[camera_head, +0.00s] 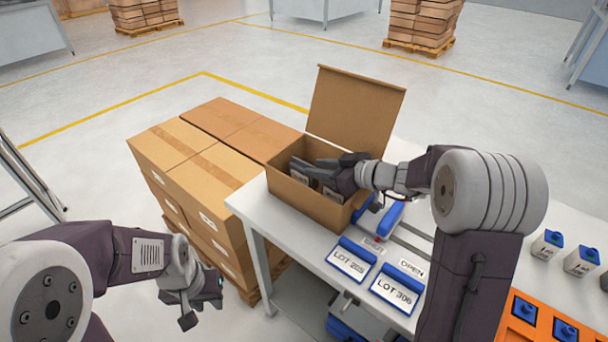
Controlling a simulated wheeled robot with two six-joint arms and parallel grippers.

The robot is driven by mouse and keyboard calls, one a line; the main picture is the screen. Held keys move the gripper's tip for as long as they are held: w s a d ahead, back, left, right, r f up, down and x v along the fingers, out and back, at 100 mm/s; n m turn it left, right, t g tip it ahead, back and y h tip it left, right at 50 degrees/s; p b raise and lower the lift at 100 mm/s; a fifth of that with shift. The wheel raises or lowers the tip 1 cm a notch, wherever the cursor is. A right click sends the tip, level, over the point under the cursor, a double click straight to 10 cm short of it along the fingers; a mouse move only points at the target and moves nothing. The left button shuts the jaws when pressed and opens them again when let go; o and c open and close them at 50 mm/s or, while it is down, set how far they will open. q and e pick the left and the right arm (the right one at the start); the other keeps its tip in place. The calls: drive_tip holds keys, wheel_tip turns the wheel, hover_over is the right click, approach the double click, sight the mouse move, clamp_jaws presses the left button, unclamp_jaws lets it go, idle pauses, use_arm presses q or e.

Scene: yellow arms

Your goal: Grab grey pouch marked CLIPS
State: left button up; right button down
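An open cardboard box (300,197) stands on the white table, its lid flap (352,112) raised at the back. Dark grey items with small pale labels, which look like pouches (329,193), show inside; the lettering is too small to read, so I cannot tell which is marked CLIPS. My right gripper (312,172) reaches into the box from the right, its fingers low among these items. I cannot tell whether it is open or holds one. My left gripper (203,308) hangs empty at lower left, fingers apart, away from the table.
Stacked cartons (190,165) stand left of the white table (290,243). Blue-edged cards marked LOT 205 (350,261) and LOT 306 (398,289) lie in front of the box. An orange tray (541,320) and small blue-topped containers (547,245) are at right.

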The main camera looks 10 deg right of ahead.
drive_tip(key=shift+r, duration=0.1)
wheel_tip(320, 180, up, 18)
drive_tip(key=p, duration=0.3)
idle(0.4)
